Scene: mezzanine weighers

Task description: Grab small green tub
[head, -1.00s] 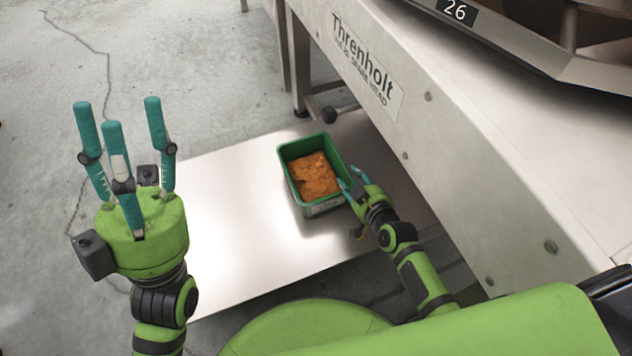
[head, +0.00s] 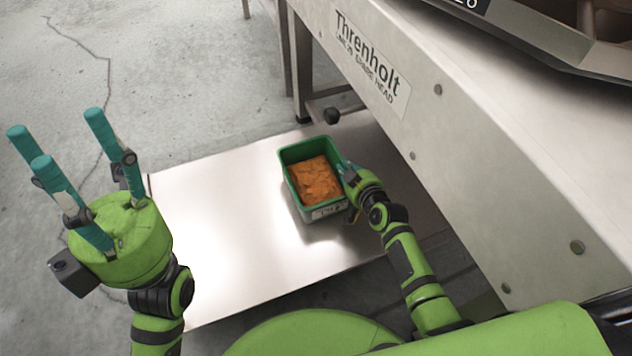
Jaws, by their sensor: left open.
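The small green tub (head: 293,153) stands upright on a pale metal surface (head: 215,220), with orange-brown contents inside and a label on its near side. My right gripper (head: 346,170) is at the tub's right wall, its teal fingers at the rim. Part of its fingers is hidden, so I cannot tell whether it has closed on the wall. My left gripper (head: 62,160) is raised at the left, well apart from the tub, with its teal fingers spread and nothing between them.
A large metal machine panel marked "Threnholt" (head: 370,65) slopes along the right side, close to my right arm. A dark round knob or foot (head: 332,116) sits behind the tub. The metal surface left of the tub is clear.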

